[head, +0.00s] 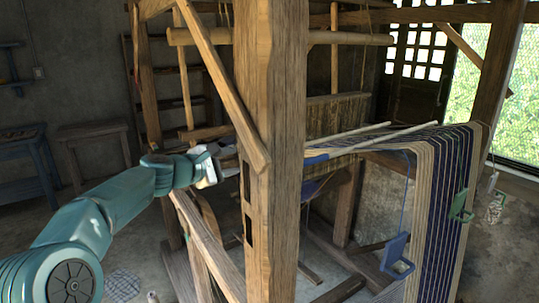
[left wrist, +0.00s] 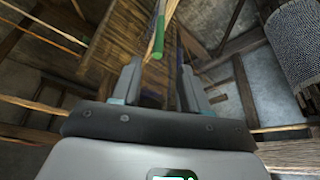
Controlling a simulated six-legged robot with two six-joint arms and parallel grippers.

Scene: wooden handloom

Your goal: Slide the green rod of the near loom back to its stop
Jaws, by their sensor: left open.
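The green rod (left wrist: 158,36) shows in the left wrist view as a slim handle with a rounded near end, its far end running out of the top of the picture. It is not clearly visible in the head view. My left gripper (left wrist: 158,72) is open, and the rod's near end appears ahead of the gap between its two fingers; I cannot tell the distance. In the head view my left gripper (head: 227,160) is beside the thick wooden post, at the loom frame. The near loom's striped warp (head: 447,180) hangs at the right. My right gripper is not in view.
The thick wooden post (head: 277,100) and a diagonal brace (head: 222,85) stand close to my left gripper. A blue piece (head: 397,252) and a green piece (head: 459,205) hang by the warp. A blue table (head: 27,160) and a wooden bench (head: 92,132) stand at the left.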

